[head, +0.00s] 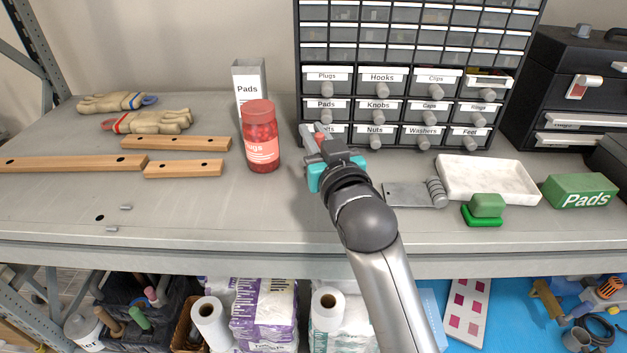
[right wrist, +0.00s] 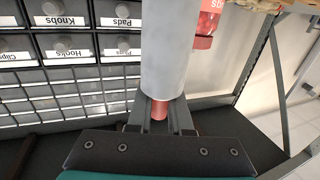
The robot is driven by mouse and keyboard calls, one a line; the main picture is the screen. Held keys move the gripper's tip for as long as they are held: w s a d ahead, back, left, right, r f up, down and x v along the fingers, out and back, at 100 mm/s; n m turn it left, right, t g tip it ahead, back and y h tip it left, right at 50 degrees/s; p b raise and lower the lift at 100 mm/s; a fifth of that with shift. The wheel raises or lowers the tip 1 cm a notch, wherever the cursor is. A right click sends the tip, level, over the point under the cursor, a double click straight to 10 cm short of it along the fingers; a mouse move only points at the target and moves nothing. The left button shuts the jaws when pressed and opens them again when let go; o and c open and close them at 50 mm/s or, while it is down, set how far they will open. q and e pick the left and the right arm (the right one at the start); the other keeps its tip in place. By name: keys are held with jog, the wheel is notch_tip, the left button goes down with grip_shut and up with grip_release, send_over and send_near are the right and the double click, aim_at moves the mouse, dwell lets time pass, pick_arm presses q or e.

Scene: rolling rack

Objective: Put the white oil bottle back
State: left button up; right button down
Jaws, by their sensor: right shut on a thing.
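The white oil bottle (right wrist: 168,50) shows in the right wrist view as a pale grey-white cylinder with a red tip (right wrist: 158,108). My right gripper (right wrist: 160,116) is shut on it at the red end, with a finger on each side. In the head view my right gripper (head: 320,138) is over the shelf, in front of the drawer cabinet's lower left corner and right of the red jar. There, a bit of red shows between the fingers and the bottle's body is hidden behind the gripper. My left gripper is not in view.
The red jar (head: 262,152) and grey Pads holder (head: 251,68) stand close left. The drawer cabinet (head: 400,90) is behind. A metal plate (head: 405,194), white tray (head: 485,185) and green blocks (head: 488,205) lie right. Wooden bars (head: 185,168) and gloves lie left. The front left shelf is mostly clear.

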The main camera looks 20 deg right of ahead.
notch_tip(320, 180, down, 8)
jog(key=shift+f+b, duration=0.1)
jog(key=shift+b, duration=0.8)
jog(key=shift+f, duration=0.1)
jog(key=c, duration=0.8)
grip_release()
jog(key=shift+c, duration=0.2)
jog(key=shift+r, duration=0.2)
jog(key=s, duration=1.2)
jog(key=shift+d, duration=0.2)
